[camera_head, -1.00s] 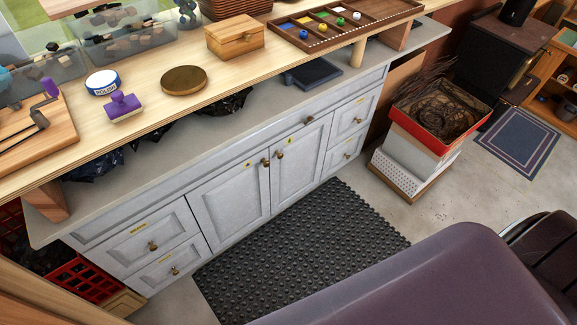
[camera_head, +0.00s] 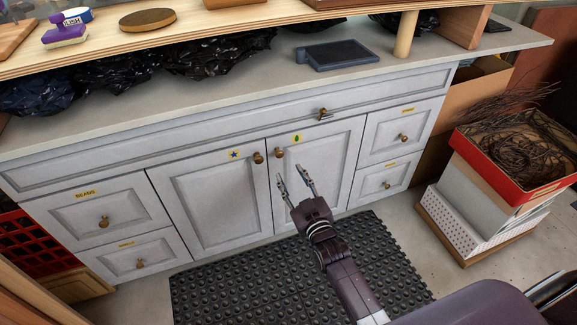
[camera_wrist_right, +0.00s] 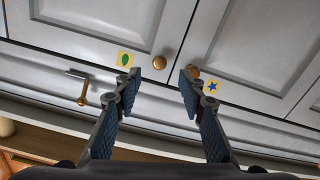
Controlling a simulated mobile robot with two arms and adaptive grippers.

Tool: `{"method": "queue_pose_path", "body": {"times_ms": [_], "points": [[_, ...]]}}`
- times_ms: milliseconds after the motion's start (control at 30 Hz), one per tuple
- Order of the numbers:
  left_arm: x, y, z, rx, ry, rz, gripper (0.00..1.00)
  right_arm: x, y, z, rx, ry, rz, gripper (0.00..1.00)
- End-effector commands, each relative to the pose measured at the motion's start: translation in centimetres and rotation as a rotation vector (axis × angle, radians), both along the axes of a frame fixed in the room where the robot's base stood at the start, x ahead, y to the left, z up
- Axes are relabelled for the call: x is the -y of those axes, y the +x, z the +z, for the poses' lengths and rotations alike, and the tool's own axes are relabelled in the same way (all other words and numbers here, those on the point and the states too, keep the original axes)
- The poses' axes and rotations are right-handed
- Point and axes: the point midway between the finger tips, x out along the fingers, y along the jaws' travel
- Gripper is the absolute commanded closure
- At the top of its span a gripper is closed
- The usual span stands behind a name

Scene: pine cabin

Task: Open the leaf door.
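The leaf door (camera_head: 318,160) is the right one of two grey cabinet doors and is closed. It bears a yellow label with a green leaf (camera_head: 297,138) and a round brass knob (camera_head: 279,153) at its upper left. My right gripper (camera_head: 290,174) is open and empty in front of this door, its fingers pointing up towards the knob. In the right wrist view the leaf label (camera_wrist_right: 125,59) and the leaf knob (camera_wrist_right: 159,62) lie just beyond the open fingertips (camera_wrist_right: 160,77); nothing is between the fingers. My left gripper is not in view.
The star door (camera_head: 205,200) is closed beside it, its knob (camera_head: 258,157) close to the leaf knob. A wide drawer with a handle (camera_head: 323,113) runs above both. A black rubber mat (camera_head: 225,290) covers the floor in front. Boxes with twigs (camera_head: 485,200) stand at right.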

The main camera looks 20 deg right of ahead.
Motion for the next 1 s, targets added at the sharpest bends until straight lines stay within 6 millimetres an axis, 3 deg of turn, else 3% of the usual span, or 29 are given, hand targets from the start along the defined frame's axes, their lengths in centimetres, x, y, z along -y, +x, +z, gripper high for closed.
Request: {"method": "queue_pose_path", "body": {"times_ms": [167, 400, 600, 933, 1000], "points": [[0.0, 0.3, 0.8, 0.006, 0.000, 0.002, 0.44, 0.0, 1.3, 0.7, 0.021, -0.002, -0.002, 0.63], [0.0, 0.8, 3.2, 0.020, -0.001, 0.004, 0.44, -0.1, 5.1, 0.6, 0.020, -0.001, -0.001, 0.63], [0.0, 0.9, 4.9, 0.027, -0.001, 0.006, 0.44, -0.2, 7.3, 0.6, 0.018, -0.001, 0.000, 0.63], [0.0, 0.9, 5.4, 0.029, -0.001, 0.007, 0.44, -0.2, 7.8, 0.6, 0.016, -0.001, -0.001, 0.63], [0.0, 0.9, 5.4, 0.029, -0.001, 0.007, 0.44, -0.2, 7.8, 0.6, 0.016, -0.001, -0.001, 0.69]]}}
